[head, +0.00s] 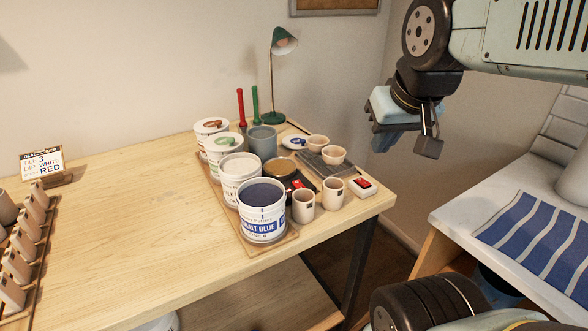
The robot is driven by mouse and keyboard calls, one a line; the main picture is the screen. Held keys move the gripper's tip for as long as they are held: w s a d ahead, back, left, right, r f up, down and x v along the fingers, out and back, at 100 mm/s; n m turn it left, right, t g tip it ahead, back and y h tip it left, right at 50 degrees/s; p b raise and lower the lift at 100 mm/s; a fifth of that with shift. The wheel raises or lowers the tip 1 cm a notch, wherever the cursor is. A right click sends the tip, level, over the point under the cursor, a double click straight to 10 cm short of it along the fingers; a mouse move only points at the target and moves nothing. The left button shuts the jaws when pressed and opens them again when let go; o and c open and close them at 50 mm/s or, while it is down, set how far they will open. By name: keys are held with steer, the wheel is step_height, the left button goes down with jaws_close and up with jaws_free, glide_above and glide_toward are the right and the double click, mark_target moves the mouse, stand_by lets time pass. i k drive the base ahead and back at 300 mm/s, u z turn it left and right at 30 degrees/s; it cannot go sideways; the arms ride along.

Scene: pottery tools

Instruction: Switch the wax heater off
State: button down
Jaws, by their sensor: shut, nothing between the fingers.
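The wax heater appears to be the dark unit holding a round pan of amber wax (280,167), among the pots on the wooden table. A small red switch (298,184) shows at its front, partly hidden behind a cup; its position is too small to tell. A white box with a red switch (362,184) lies near the table's right corner, apart from the dark unit. My gripper (384,138) is shut and empty, in the air to the right of and above the table, touching nothing.
Several glaze buckets, including a cobalt blue one (262,222), stand left of the dark unit. Two cups (303,206) stand in front. A green lamp (273,115) stands behind. The table's left middle is clear. A striped cloth (535,240) lies on another table at right.

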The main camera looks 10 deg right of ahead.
mark_target(298, 184)
steer(key=z, duration=0.35)
steer(key=k, duration=1.25)
steer(key=u, duration=0.45)
steer(key=i, duration=1)
steer(key=z, duration=0.05)
